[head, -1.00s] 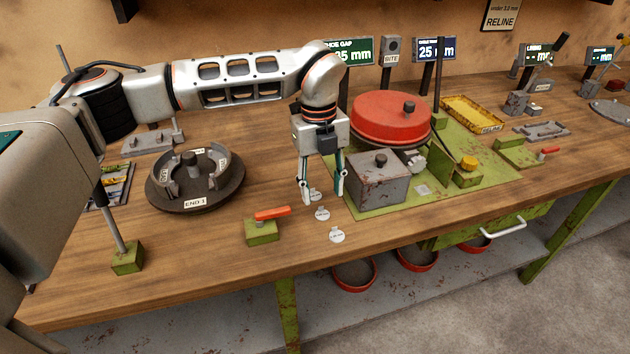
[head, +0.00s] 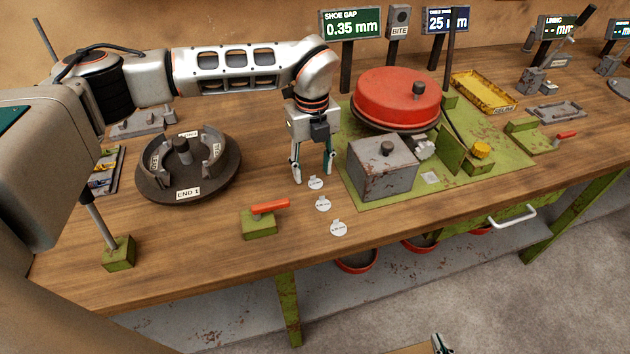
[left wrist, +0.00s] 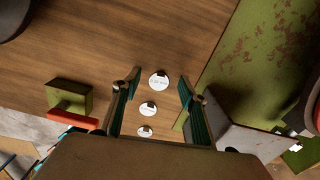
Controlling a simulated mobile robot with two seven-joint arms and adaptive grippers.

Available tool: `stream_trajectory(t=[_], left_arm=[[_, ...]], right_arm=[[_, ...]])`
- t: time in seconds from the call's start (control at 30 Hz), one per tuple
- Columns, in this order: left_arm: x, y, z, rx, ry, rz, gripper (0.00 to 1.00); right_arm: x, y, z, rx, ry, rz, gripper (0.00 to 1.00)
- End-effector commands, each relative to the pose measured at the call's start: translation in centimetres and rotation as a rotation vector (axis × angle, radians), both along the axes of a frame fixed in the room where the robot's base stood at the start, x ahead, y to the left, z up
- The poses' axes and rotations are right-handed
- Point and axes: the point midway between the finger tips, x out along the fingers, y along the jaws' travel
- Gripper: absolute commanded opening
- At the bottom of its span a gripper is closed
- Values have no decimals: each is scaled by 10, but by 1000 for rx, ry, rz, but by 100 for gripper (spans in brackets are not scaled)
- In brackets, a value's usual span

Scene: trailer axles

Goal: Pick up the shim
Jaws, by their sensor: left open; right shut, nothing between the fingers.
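Three small white round shims with tabs lie in a row on the bench: the far shim (head: 315,183), the middle shim (head: 323,203) and the near shim (head: 338,228). Their labels are too small to read surely. My left gripper (head: 313,178) is open and empty, pointing down just behind the far shim. In the left wrist view the far shim (left wrist: 158,80) shows between the open fingers (left wrist: 151,88), with the middle shim (left wrist: 147,109) and near shim (left wrist: 144,131) below it. The tip of my right gripper (head: 440,344) shows at the bottom edge, shut and empty.
A green block with a red lever (head: 258,220) stands left of the shims. A grey box (head: 383,170) on the green plate (head: 358,201) stands close on the right. A round brake assembly (head: 160,190) is further left. A display (head: 350,24) reads shoe gap 0.35 mm.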

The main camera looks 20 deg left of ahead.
Motion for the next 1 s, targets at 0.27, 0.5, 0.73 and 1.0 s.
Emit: stream_trajectory(t=[0.27, 0.5, 0.73, 1.0], left_arm=[[0, -1, -13, -1, 0, -1, 43], [0, 0, -13, -1, 1, -1, 9], [0, 0, -14, 0, 1, -1, 0], [0, 0, -10, 0, 1, -1, 0]], right_arm=[[5, 1, 8, 3, -15, -1, 0], [4, 0, 7, 3, -13, 0, 0], [3, 0, 4, 2, -7, 0, 0], [2, 0, 2, 1, -5, 0, 0]])
